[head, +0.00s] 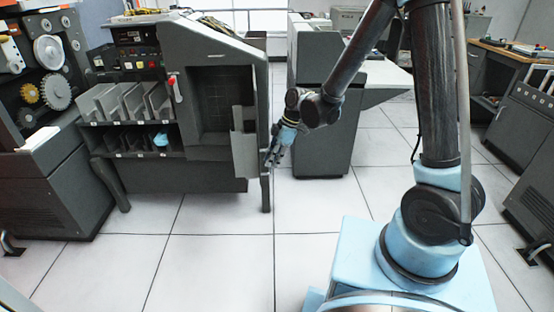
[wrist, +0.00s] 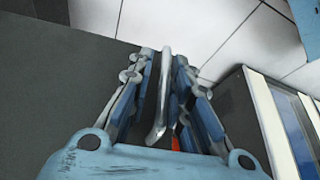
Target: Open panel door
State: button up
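The grey card machine (head: 185,90) stands at the left centre in the head view. A lighter grey panel, apparently the panel door (head: 245,150), sits low on its right front, beside a dark recess. My gripper (head: 272,160) is at the machine's right edge, just right of this panel, pointing down. In the wrist view my gripper (wrist: 160,110) has its fingers close on both sides of a thin pale bar with a bent end, which looks like the door handle (wrist: 163,90). The contact is partly hidden by the fingers.
A second dark grey cabinet (head: 322,120) stands just right of my gripper. Another machine with gears (head: 45,120) is at the far left, and a dark cabinet (head: 520,120) at the right. The tiled floor (head: 215,265) in front is clear.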

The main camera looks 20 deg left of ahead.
jog(key=shift+r, duration=0.1)
jog(key=v, duration=1.1)
jog(key=shift+d+r, duration=0.15)
jog(key=shift+r, duration=0.15)
jog(key=shift+w, duration=0.1)
